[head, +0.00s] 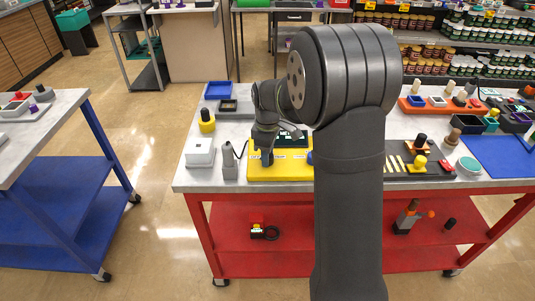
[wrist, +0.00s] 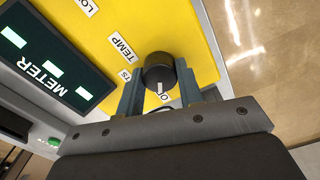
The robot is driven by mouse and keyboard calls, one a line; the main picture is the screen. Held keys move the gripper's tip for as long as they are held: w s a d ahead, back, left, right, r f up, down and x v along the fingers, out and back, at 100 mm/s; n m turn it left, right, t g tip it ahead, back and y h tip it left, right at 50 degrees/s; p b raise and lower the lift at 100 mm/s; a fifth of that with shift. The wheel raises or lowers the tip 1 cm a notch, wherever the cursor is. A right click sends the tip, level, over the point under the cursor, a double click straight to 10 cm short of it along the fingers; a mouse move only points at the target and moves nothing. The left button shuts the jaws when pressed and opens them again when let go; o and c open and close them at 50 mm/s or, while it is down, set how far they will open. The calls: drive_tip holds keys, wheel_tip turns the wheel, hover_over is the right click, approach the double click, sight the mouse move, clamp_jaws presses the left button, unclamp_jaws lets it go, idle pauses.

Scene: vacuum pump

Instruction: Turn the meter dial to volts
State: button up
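The meter is a yellow panel (wrist: 110,22) with a dark green display (wrist: 48,66) marked METER. Its black round dial (wrist: 159,70) carries a white mark (wrist: 163,88) on the side nearest my gripper, by a label partly hidden there. A TEMP label (wrist: 122,47) and a partly covered label ending in TS (wrist: 125,74) lie to the dial's left. My gripper (wrist: 160,82) has one finger on each side of the dial, very close to it. I cannot tell whether both fingers press on it. In the head view my gripper (head: 267,156) is low over the yellow meter (head: 283,171).
A grey bottle-like object (head: 229,163) and a white box (head: 201,152) stand left of the meter. A black-and-yellow knobbed item (head: 207,121) is behind them. A dark board with yellow stripes (head: 400,168) lies to the right, partly behind my arm.

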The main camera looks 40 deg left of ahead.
drive_tip(key=c, duration=0.3)
drive_tip(key=shift+c, duration=0.2)
drive_tip(key=m, duration=0.5)
drive_tip(key=shift+m, duration=0.4)
drive_tip(key=m, duration=0.5)
drive_tip(key=shift+m, duration=0.4)
drive_tip(key=o, duration=1)
drive_tip(key=shift+c, duration=0.2)
